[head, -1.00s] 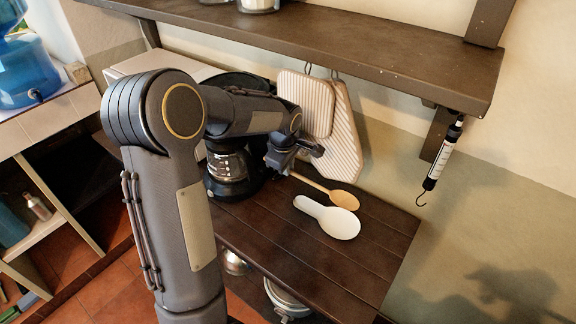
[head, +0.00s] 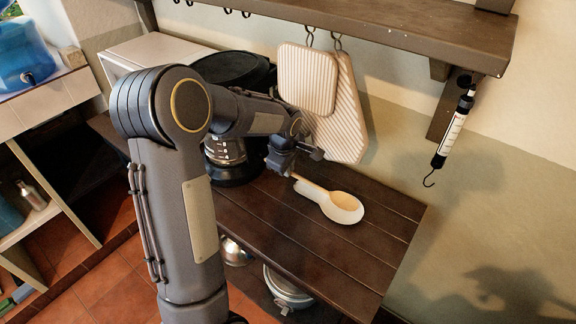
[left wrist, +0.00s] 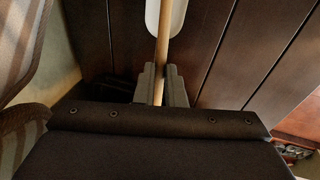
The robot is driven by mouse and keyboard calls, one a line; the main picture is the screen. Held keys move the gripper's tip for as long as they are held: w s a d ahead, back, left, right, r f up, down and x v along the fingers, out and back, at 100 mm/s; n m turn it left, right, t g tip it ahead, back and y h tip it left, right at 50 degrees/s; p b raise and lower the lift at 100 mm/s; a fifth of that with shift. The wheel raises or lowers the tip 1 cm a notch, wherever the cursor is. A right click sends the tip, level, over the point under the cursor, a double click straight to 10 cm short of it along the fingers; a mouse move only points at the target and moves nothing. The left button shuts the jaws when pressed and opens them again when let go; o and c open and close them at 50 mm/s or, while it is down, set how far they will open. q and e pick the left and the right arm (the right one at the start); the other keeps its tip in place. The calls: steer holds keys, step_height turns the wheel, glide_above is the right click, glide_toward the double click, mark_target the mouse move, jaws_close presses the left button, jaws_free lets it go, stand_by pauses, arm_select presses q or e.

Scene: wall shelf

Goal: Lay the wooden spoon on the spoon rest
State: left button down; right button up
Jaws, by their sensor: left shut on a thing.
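The wooden spoon (head: 345,201) has its bowl over the white spoon rest (head: 351,215), overlapping it in the head view. I cannot tell whether the bowl touches the rest. My left gripper (head: 296,163) is shut on the spoon's handle at the far end from the bowl. In the left wrist view the handle (left wrist: 163,55) runs between the two fingers (left wrist: 161,88), and the end of the white rest (left wrist: 152,22) shows beneath it. My right gripper is in no view.
A black coffee maker (head: 228,160) stands left of my left gripper. Two ribbed boards (head: 345,115) hang from the shelf (head: 400,35) behind it. A scale with a hook (head: 453,135) hangs at the right. The dark table (head: 385,240) is clear right of the rest.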

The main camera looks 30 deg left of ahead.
arm_select(q)
steer(key=shift+f+b, duration=0.9)
steer(key=shift+f, duration=0.1)
stand_by(0.3)
steer(key=c, duration=1.4)
jaws_free()
steer(key=shift+c, duration=0.2)
steer(key=shift+r, duration=0.1)
step_height(320, 180, up, 8)
steer(key=p, duration=0.5)
